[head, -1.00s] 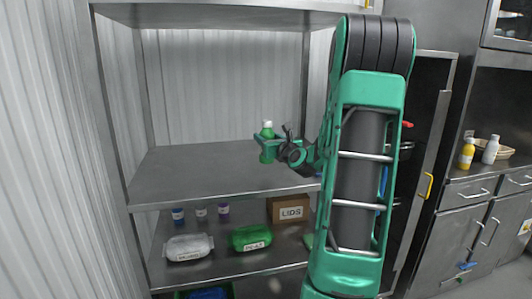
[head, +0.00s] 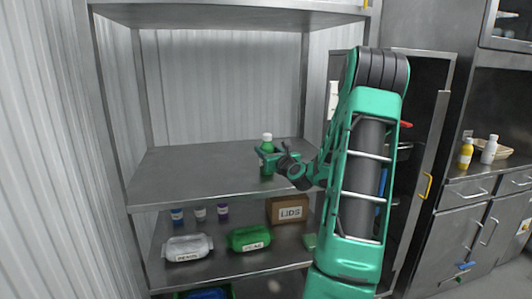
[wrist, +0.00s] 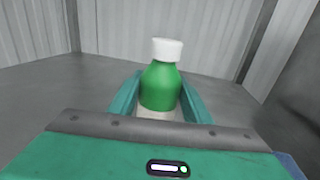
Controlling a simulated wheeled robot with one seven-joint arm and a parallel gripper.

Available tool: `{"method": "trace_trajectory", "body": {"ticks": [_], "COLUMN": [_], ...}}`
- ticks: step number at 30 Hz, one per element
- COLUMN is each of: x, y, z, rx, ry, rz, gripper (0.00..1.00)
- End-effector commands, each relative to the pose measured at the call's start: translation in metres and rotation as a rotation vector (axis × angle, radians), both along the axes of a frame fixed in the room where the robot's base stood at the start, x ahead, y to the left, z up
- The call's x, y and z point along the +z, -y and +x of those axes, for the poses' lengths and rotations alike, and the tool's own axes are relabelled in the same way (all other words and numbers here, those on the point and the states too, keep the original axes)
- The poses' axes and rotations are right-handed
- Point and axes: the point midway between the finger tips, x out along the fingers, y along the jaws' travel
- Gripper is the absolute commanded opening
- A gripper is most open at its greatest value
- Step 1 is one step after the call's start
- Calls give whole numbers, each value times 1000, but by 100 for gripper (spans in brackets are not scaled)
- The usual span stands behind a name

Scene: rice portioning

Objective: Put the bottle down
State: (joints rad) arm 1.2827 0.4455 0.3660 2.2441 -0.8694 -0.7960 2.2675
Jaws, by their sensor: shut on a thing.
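The bottle (head: 266,145) is green with a white cap and a pale lower part, and it stands upright. It also shows in the wrist view (wrist: 160,88), between the two teal fingers. My gripper (head: 267,160) is shut on the bottle, over the right part of the metal shelf (head: 195,172). The fingers and the gripper body hide the bottle's base, so I cannot tell whether it touches the shelf.
The shelf around the bottle is bare, with wide free room to its left. The lower shelf holds a LIDS box (head: 288,210), a green pack (head: 249,238), a white pack (head: 188,247) and small jars (head: 200,213). A metal post (head: 305,90) stands behind the bottle, to its right.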

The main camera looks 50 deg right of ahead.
Motion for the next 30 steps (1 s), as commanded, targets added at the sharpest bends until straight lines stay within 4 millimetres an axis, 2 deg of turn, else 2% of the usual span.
{"method": "trace_trajectory", "body": {"ticks": [4, 5, 6, 7, 19, 23, 30], "x": [-2, -2, -2, -2, 0, 0, 0], "y": [0, 0, 0, 0, -1, -7, -25], "z": [0, 0, 0, 0, -5, -22, -68], "rx": [0, 0, 0, 0, -2, -3, -4], "ry": [1, 0, 0, 0, -1, -2, -2], "rz": [0, 0, -1, -1, 0, 1, 3], "gripper": [13, 51, 61, 63, 63, 63, 63]}}
